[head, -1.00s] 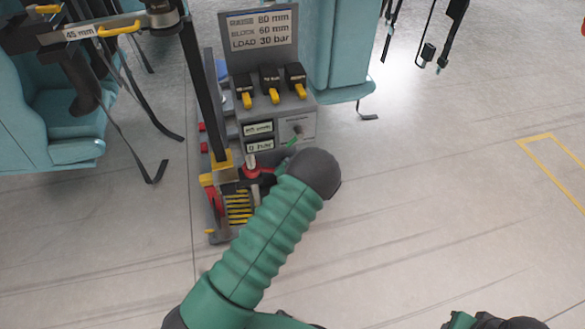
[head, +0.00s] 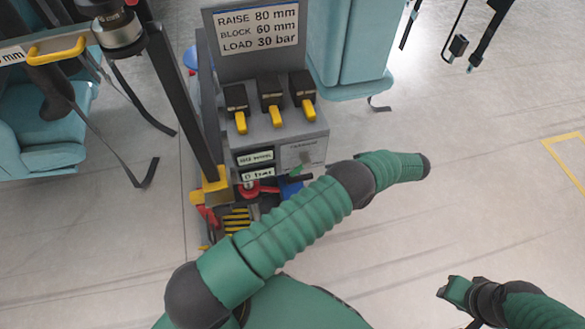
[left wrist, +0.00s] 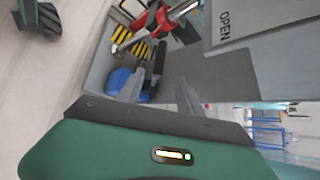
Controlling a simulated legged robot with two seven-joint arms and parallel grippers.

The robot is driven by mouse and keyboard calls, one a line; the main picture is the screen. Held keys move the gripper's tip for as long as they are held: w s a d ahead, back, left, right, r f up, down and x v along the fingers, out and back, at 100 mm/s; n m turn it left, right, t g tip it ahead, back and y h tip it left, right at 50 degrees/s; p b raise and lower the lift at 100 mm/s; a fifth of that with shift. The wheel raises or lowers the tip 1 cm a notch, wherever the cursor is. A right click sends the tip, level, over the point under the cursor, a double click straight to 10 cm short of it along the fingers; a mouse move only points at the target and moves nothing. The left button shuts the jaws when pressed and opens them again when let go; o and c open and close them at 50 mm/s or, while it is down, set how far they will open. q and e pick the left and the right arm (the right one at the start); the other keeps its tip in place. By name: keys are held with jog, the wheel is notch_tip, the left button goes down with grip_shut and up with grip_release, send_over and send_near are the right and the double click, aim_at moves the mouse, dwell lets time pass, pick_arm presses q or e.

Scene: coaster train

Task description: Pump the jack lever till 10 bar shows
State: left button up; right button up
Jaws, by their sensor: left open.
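The grey jack console (head: 255,135) stands at the upper middle of the head view. Its small gauge label (head: 258,173) seems to read 0 bar. Below it are a red part (head: 252,189), a yellow-and-black striped piece (head: 237,219) and a dark bar that looks like the lever. In the left wrist view a black rod (left wrist: 158,62) lies beside a blue part (left wrist: 126,84) and a red part (left wrist: 170,18). My left gripper (left wrist: 160,92) is open near the rod's end; contact is unclear. My right gripper (head: 455,290) is at lower right, its jaws unclear.
A sign (head: 257,30) reads raise 80 mm, block 60 mm, load 30 bar. Three black blocks with yellow handles (head: 275,117) top the console. A dark post (head: 182,100) rises at its left. Teal seats (head: 345,50) stand either side.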

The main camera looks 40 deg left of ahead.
aim_at(293, 180)
pick_arm(q)
jog(key=b+x, duration=0.3)
jog(key=x, duration=1.2)
jog(key=shift+s+a+f, duration=0.1)
jog(key=shift+s, duration=0.1)
jog(key=shift+s+a+f, duration=0.2)
jog(key=shift+a+f, duration=0.05)
jog(key=shift+a, duration=0.2)
grip_shut()
